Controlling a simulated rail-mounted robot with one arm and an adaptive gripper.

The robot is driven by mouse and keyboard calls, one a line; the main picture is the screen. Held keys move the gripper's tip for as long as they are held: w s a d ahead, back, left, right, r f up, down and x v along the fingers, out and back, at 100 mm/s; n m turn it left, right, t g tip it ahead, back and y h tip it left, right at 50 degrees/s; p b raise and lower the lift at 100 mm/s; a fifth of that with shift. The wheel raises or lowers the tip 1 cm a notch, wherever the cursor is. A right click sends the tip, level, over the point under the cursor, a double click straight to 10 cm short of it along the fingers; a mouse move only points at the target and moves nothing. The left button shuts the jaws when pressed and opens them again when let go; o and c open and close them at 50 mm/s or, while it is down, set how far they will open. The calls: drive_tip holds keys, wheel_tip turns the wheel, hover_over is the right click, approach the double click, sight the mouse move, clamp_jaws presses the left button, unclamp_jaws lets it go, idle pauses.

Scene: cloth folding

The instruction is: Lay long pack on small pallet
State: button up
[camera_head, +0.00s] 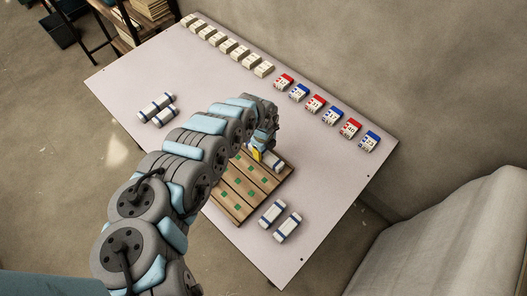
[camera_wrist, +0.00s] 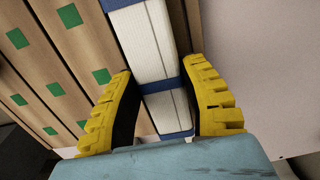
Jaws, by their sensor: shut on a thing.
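My gripper (camera_head: 258,154) is over the upper corner of the small wooden pallet (camera_head: 226,203), which has green squares on its slats. It is shut on a long white pack with blue bands (camera_wrist: 142,40), whose end also shows beside the yellow finger in the head view (camera_head: 274,161). In the wrist view the yellow fingers (camera_wrist: 157,70) stand on either side of the pack. The pack lies along the pallet's edge slat (camera_wrist: 97,30). I cannot tell whether it touches the slats. The arm hides part of the pallet.
Two similar packs (camera_head: 272,213) lie below right of the pallet, and two more (camera_head: 156,104) at the left of the table (camera_head: 330,185). A row of white boxes (camera_head: 226,46) and red and blue boxes (camera_head: 316,103) lines the far edge.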

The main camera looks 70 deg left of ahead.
drive_tip(key=shift+f, duration=0.1)
drive_tip(key=o, duration=1.2)
drive_tip(key=shift+a+r, duration=0.15)
drive_tip(key=shift+r, duration=1)
drive_tip(key=shift+r+p, duration=1.3)
drive_tip(key=shift+r, duration=3.7)
